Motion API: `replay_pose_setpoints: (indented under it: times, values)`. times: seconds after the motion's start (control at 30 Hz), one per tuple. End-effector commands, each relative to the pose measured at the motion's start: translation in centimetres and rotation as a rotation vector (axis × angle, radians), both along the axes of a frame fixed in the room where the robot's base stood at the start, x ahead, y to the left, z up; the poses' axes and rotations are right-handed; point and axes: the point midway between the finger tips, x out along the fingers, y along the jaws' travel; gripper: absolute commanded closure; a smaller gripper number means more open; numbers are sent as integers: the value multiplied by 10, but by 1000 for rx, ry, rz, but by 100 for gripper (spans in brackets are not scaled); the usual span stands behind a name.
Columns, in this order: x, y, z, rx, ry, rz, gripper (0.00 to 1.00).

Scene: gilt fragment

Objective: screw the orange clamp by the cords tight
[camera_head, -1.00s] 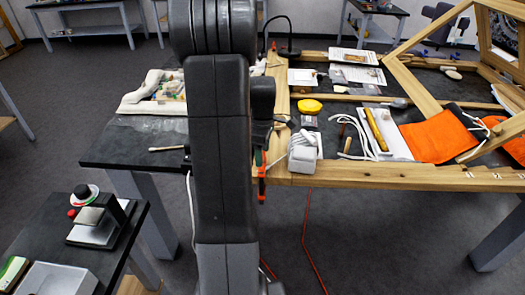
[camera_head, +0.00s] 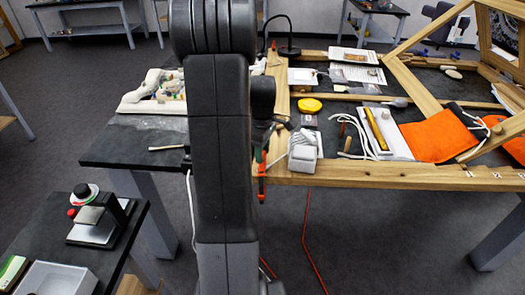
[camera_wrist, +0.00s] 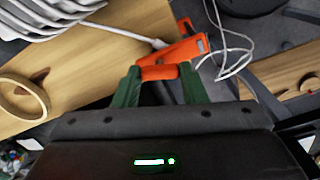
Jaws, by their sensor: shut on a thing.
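The orange clamp (camera_head: 262,188) hangs at the front edge of the wooden frame, just right of my arm in the head view. In the wrist view the orange clamp (camera_wrist: 183,50) lies at the edge of the wood, with white cords beside it. My gripper (camera_wrist: 163,72) has green fingers, shut on the near orange part of the clamp. In the head view my arm hides most of the gripper. How tight the clamp sits cannot be told.
A side table (camera_head: 60,235) with a small device is at lower left.

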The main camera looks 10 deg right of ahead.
Motion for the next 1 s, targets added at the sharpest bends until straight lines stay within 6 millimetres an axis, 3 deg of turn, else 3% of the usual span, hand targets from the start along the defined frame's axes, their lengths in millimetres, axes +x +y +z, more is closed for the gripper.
replay_pose_setpoints:
  times: [1.0]
  values:
    - [0,0,0,-1,-1,-941,85]
